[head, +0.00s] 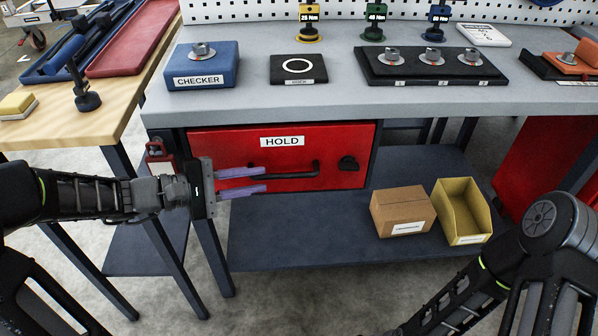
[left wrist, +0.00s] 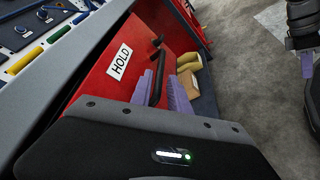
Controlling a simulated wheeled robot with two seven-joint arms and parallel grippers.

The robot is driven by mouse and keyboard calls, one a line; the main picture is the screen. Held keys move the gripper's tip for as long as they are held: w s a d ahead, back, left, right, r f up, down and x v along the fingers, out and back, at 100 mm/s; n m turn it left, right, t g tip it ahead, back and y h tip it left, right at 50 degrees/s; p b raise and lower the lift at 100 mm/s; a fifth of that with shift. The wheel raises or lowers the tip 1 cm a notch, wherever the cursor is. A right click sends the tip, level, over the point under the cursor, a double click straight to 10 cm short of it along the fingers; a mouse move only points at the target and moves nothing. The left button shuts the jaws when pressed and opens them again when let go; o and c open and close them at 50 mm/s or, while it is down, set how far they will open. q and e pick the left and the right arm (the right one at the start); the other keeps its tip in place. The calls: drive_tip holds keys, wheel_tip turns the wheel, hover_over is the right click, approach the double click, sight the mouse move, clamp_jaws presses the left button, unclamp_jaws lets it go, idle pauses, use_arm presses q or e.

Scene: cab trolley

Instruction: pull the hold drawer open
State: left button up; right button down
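The red HOLD drawer (head: 225,142) sits under the grey bench top, its front looking flush with the frame. It has a white HOLD label, a dark bar handle (head: 300,174) and a black knob (head: 348,163) to the right. My left gripper (head: 268,178) is at the handle's left part, its purple fingers apart. In the left wrist view the handle (left wrist: 160,70) shows between the open fingers (left wrist: 160,90); I cannot tell whether they touch it. My right gripper is outside the head view; a purple finger (left wrist: 307,65) of it shows in the left wrist view.
A cardboard box (head: 402,211) and a yellow bin (head: 461,208) stand on the lower shelf (head: 300,240), right of the drawer. A blue CHECKER block (head: 203,70) stands on the bench above. A red padlock-like tag (head: 157,151) hangs by the left bench leg.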

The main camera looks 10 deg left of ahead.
sight(279, 177)
use_arm(q)
drive_tip(key=shift+w+d, duration=0.1)
drive_tip(key=shift+d, duration=0.05)
drive_tip(key=shift+w+d+f, duration=0.25)
drive_tip(key=shift+w+d, duration=0.05)
drive_tip(key=shift+d, duration=0.2)
drive_tip(key=b+x, duration=0.1)
drive_tip(key=x, duration=0.5)
drive_tip(key=shift+w+d, duration=0.15)
drive_tip(key=shift+d, duration=0.05)
drive_tip(key=shift+c, duration=0.4)
clamp_jaws()
idle(0.8)
